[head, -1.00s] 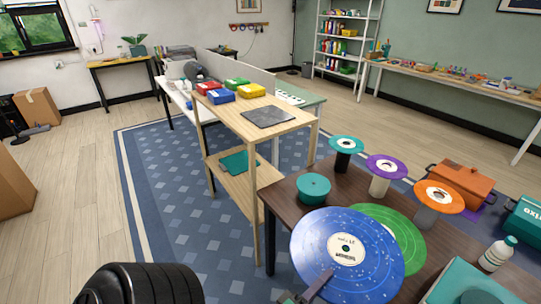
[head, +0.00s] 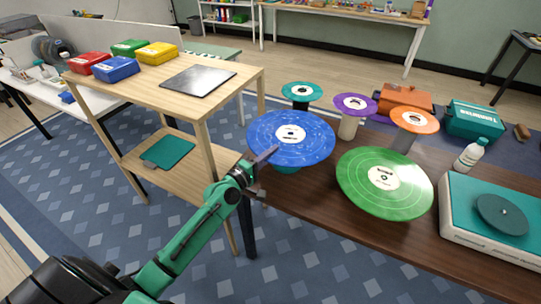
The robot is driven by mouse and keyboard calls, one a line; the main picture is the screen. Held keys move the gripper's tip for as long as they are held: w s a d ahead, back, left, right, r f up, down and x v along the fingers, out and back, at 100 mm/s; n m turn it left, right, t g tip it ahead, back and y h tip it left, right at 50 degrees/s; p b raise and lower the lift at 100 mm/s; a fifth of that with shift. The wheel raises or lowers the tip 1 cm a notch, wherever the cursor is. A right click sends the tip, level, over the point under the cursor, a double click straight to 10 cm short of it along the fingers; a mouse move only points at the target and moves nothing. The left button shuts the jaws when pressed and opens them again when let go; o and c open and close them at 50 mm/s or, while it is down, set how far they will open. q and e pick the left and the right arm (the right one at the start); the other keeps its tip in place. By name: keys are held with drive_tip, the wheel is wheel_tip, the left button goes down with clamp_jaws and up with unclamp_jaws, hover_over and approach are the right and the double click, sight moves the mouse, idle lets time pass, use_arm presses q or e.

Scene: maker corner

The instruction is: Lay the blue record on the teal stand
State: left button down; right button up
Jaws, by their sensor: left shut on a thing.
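The blue record (head: 291,132) has a white label and lies roughly flat over the teal stand (head: 288,170). Only a sliver of the stand shows below the record's near edge; its top is hidden. I cannot tell whether the record touches the stand or hovers just above it. My left gripper (head: 263,160) is shut on the record's near-left edge, with its arm coming up from the lower left. My right gripper is not in view.
A green record (head: 384,183) lies to the right on the dark table (head: 312,202). Smaller teal, purple (head: 356,103) and orange records sit on posts behind. A bottle (head: 469,155) and a turntable (head: 470,222) are at right. A wooden shelf (head: 232,80) stands left.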

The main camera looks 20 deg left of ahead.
use_arm(q)
drive_tip(key=f+b, duration=0.2)
drive_tip(key=f, duration=0.1)
drive_tip(key=f+b, duration=0.1)
drive_tip(key=shift+w+a+f, duration=0.1)
drive_tip(key=shift+a+f, duration=0.15)
drive_tip(key=shift+a, duration=0.05)
drive_tip(key=shift+f+b, duration=0.15)
drive_tip(key=shift+b, duration=0.15)
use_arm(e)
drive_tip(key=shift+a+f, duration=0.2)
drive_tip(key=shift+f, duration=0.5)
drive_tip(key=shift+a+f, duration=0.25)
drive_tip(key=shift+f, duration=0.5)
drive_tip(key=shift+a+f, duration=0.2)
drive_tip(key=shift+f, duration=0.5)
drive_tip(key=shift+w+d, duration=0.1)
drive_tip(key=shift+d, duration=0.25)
use_arm(q)
drive_tip(key=shift+f+b, duration=0.5)
drive_tip(key=shift+b, duration=0.05)
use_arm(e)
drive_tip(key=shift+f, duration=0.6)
use_arm(q)
drive_tip(key=c, duration=1.4)
unclamp_jaws()
drive_tip(key=shift+o, duration=0.7)
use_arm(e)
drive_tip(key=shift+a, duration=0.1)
